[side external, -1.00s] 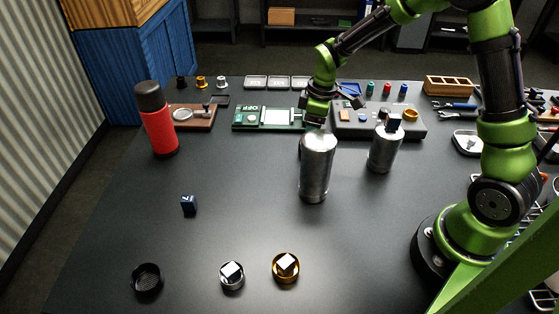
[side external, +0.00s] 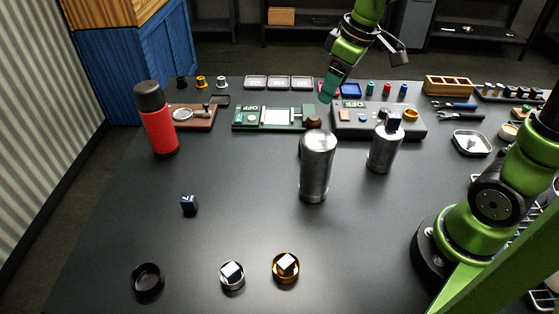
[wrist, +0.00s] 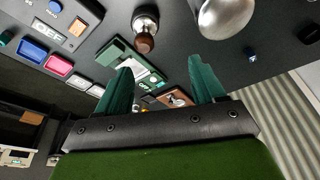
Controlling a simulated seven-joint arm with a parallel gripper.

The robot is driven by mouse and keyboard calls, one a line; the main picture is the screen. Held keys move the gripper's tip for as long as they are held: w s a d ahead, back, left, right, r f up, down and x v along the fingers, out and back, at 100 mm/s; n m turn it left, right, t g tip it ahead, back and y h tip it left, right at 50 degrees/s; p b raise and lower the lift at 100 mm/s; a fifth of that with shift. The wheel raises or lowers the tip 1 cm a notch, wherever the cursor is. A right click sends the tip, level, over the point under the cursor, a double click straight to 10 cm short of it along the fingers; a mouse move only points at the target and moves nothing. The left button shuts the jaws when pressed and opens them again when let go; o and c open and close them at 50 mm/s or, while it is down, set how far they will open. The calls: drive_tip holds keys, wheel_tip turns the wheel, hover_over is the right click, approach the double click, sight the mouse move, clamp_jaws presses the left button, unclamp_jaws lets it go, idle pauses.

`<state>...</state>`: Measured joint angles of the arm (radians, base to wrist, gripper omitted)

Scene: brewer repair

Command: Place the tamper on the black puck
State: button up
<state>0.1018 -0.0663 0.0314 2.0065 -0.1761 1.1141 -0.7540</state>
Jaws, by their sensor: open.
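The tamper has a brown knob (side external: 313,122) that shows behind a tall steel cylinder (side external: 316,165), which hides most of its lower part. In the wrist view the tamper's brown handle (wrist: 144,43) and metal body are seen from above, standing on the table. The black puck, as I take it, is a round, open-topped black piece (side external: 148,279) at the table's front left. My gripper (side external: 327,97) is in the air behind and above the tamper. In the wrist view my gripper's teal fingers (wrist: 160,70) are apart with nothing held between them.
A silver ring (side external: 232,276) and a gold ring (side external: 286,268) stand at the front, each with a pale block. A navy block (side external: 189,205), red bottle (side external: 158,125) and second steel container (side external: 383,150) stand farther back. The table between the navy block and steel cylinder is clear.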

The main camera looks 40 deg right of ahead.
drive_tip(key=s+a+r+m+t, duration=0.1)
drive_tip(key=s+a+m+t, duration=0.1)
drive_tip(key=s, duration=0.4)
drive_tip(key=s+a+r+m+t+y, duration=0.1)
drive_tip(key=s+m+t, duration=0.1)
drive_tip(key=s+m, duration=0.3)
drive_tip(key=shift+s+a+r+m, duration=0.3)
drive_tip(key=shift+s+a, duration=0.1)
drive_tip(key=shift+s, duration=0.15)
idle(0.3)
